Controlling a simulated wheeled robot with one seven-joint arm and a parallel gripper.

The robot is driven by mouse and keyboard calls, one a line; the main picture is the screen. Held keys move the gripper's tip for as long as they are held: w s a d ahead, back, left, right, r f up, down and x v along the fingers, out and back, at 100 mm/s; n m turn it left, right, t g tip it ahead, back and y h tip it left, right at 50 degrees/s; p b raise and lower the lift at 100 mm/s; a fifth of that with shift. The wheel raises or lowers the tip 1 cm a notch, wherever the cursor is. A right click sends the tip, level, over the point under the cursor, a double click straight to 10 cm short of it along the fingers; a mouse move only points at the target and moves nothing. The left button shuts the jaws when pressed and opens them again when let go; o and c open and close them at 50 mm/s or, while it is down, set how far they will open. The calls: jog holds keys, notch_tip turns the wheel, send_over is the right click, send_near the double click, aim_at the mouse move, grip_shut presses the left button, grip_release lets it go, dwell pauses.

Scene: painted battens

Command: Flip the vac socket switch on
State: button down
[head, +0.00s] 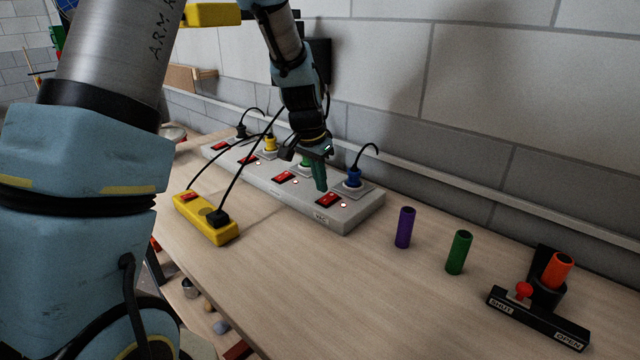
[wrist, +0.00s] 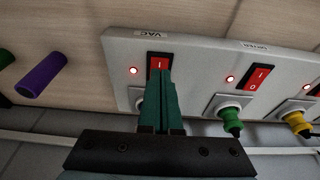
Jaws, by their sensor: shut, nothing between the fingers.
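The grey socket strip (head: 362,214) lies on the bench along the wall. Its near right end carries the VAC label (head: 321,219), which also shows in the wrist view (wrist: 150,34). The red VAC switch (head: 329,200) shows in the wrist view (wrist: 158,61), its lower part covered by my fingers. The small lamp beside it (wrist: 133,70) glows red. A blue plug (head: 352,178) stands in the VAC socket. My gripper (head: 321,188) is shut and empty, its green fingertips at the VAC switch; I cannot tell whether they touch it.
The neighbouring DRYER switch (wrist: 260,78) and green plug (wrist: 231,121) are close beside my fingers. A yellow socket block (head: 208,220) lies in front of the strip. Purple (head: 404,228) and green (head: 459,252) cylinders stand right, before a SHUT/OPEN lever unit (head: 540,318).

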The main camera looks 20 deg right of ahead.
jog(key=s+a+b+v, duration=0.1)
jog(key=a+b+v, duration=0.1)
jog(key=v, duration=1)
jog(key=shift+f, duration=0.15)
